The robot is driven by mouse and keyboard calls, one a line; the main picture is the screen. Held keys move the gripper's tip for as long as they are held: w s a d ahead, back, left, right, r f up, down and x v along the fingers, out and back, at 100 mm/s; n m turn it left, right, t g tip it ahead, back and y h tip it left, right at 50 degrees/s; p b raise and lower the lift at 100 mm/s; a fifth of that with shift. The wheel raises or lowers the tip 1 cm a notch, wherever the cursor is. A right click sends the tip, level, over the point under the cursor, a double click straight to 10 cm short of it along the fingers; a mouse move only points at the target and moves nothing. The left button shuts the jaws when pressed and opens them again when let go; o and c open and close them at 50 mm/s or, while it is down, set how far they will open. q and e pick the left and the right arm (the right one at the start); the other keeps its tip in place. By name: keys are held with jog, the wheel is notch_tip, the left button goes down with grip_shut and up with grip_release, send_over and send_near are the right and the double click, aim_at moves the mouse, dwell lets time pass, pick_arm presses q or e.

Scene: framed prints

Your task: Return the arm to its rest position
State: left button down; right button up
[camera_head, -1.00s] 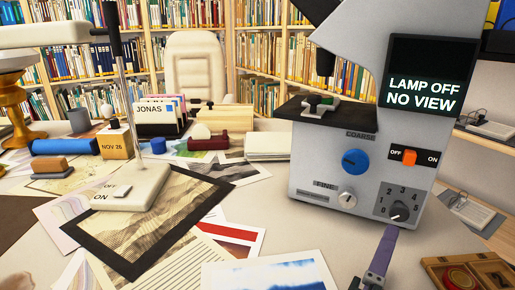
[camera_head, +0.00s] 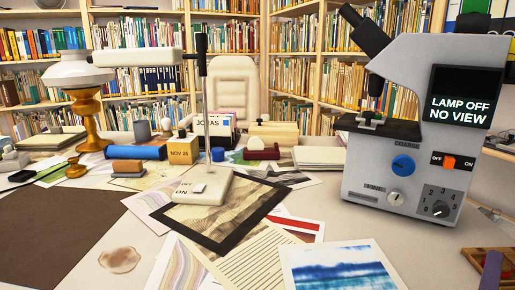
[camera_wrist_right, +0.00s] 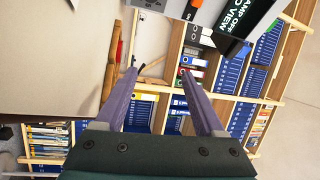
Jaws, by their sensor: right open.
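My right gripper shows as one purple finger (camera_head: 490,272) at the bottom right corner of the head view, below the grey microscope (camera_head: 410,150). In the right wrist view my right gripper (camera_wrist_right: 158,76) has its two purple fingers apart with nothing between them. The microscope screen reads "LAMP OFF NO VIEW", and it also shows at the top of the wrist view (camera_wrist_right: 238,20). The finger appears clear of the microscope. The rest of the right arm is hidden, and my left gripper is not in view.
A wooden tray (camera_head: 490,262) lies at the right edge near my finger. A white desk lamp (camera_head: 205,186), a black-framed print (camera_head: 215,238) and loose prints, including a blue one (camera_head: 340,268), cover the middle of the table. A brown mat (camera_head: 50,235) lies at left.

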jog(key=s+d+r+n+h, duration=0.15)
jog(key=d+r, duration=0.25)
jog(key=d, duration=0.4)
jog(key=s+d+r+t+h, duration=0.1)
jog(key=s+d+r+h, duration=0.15)
jog(key=d+r, duration=0.4)
jog(key=s+d+r+n+h, duration=0.1)
jog(key=s+d+r, duration=0.15)
jog(key=d, duration=0.75)
jog(key=s+a+f+m+g+y, duration=0.5)
jog(key=f+m, duration=0.3)
jog(key=m, duration=0.7)
jog(key=s+a+f+m+g+y, duration=0.25)
jog(key=a+f+m+g, duration=0.35)
jog(key=m, duration=0.8)
jog(key=s+a+r+m+y, duration=0.1)
jog(key=s+a+m+y, duration=0.2)
jog(key=a+m+y, duration=0.8)
jog(key=s+a+r+m+y, duration=0.1)
jog(key=s+a+m+y, duration=0.15)
jog(key=a+m, duration=0.9)
jog(key=a+r+n+p, duration=0.2)
jog(key=r+p, duration=2.8)
jog(key=a+r+n+p, duration=0.2)
jog(key=r+n+p, duration=0.1)
jog(key=r+p, duration=2.7)
jog(key=shift+a+r+t+h+p, duration=0.2)
jog(key=shift+a+t+h+p, duration=0.15)
jog(key=shift+p, duration=0.4)
